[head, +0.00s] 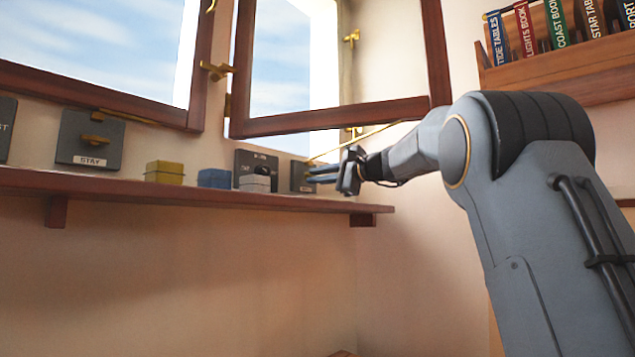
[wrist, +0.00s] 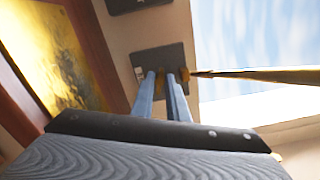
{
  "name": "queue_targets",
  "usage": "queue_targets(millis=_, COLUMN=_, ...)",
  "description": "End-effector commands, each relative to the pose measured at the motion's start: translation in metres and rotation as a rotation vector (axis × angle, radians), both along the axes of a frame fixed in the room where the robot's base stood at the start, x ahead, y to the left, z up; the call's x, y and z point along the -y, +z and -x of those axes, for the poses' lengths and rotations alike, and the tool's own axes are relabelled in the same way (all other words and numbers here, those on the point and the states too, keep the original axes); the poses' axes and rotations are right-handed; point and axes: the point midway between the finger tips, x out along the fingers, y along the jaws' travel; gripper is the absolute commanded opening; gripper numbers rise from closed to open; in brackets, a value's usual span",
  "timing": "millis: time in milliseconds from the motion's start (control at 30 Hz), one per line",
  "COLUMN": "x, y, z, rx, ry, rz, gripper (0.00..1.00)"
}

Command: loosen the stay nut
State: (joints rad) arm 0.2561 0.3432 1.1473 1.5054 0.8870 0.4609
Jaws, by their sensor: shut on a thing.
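My gripper (head: 312,175) is at the right end of the shelf, in front of a dark stay plate (head: 297,174) on the wall. In the wrist view the two blue-grey fingers reach the plate (wrist: 176,55) and are shut on the small brass stay nut (wrist: 161,77), which the fingers partly hide. A thin brass stay rod (wrist: 255,74) runs from beside the nut to the right. In the head view the rod (head: 360,137) slants up from the plate to the open right window (head: 335,117).
A wooden shelf (head: 200,193) runs below the windows, with a yellow block (head: 164,172), a blue block (head: 213,178) and a pale grey block (head: 256,184). Another plate labelled STAY (head: 90,140) is at left. A bookshelf (head: 555,68) hangs at upper right.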

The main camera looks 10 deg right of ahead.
Motion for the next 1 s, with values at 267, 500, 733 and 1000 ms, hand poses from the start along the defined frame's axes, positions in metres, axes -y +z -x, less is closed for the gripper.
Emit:
queue_targets(millis=267, x=-0.0003, y=-0.0029, z=-0.0002, rx=0.118, ry=0.000, rz=0.163, gripper=0.00)
queue_targets(millis=500, x=-0.0004, y=-0.0025, z=0.0001, rx=0.187, ry=0.001, rz=0.257, gripper=0.00)
queue_targets(millis=733, x=-0.0004, y=-0.0024, z=0.0002, rx=0.216, ry=0.000, rz=0.298, gripper=0.00)
queue_targets(millis=1000, x=-0.0004, y=-0.0021, z=0.0003, rx=0.219, ry=0.000, rz=0.303, gripper=0.00)
